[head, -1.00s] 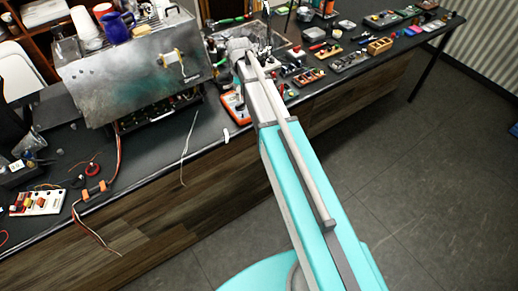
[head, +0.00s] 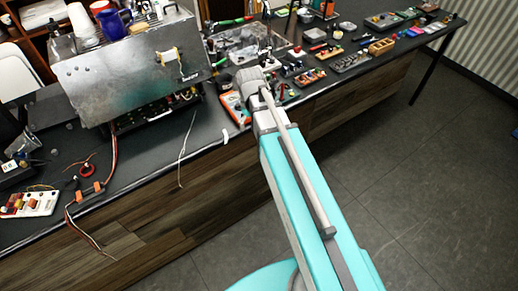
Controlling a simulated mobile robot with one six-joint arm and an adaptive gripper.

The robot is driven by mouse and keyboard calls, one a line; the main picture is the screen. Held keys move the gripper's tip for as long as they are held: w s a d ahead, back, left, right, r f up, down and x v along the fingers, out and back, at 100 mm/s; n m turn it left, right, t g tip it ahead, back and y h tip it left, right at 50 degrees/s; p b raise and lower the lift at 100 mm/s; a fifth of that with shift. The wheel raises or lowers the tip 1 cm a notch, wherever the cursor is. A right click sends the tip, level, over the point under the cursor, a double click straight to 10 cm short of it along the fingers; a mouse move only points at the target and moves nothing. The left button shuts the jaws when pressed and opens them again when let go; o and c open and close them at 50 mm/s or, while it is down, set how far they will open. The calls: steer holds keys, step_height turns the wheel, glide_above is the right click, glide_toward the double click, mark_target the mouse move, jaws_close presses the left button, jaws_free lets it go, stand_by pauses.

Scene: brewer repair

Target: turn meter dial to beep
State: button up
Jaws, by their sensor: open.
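The orange meter (head: 233,107) lies on the dark bench, right of the metal brewer. Only its left part shows; my arm covers the rest, and I cannot make out its dial. My gripper (head: 249,82) is at the far end of my arm, above and close beside the meter. It is open, but its fingertips are mostly hidden, and I cannot tell whether they touch the meter.
The metal brewer (head: 130,70) stands left of the meter, with cups on top. A clear tray of parts (head: 250,42) is behind my gripper. Several small parts and boxes line the bench to the right. A thin wire (head: 184,150) hangs over the front edge.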

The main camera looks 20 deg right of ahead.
steer(key=s+f+m+b, duration=0.2)
steer(key=s+m, duration=0.2)
steer(key=s, duration=0.5)
steer(key=shift+f+m, duration=0.35)
steer(key=shift+m, duration=0.05)
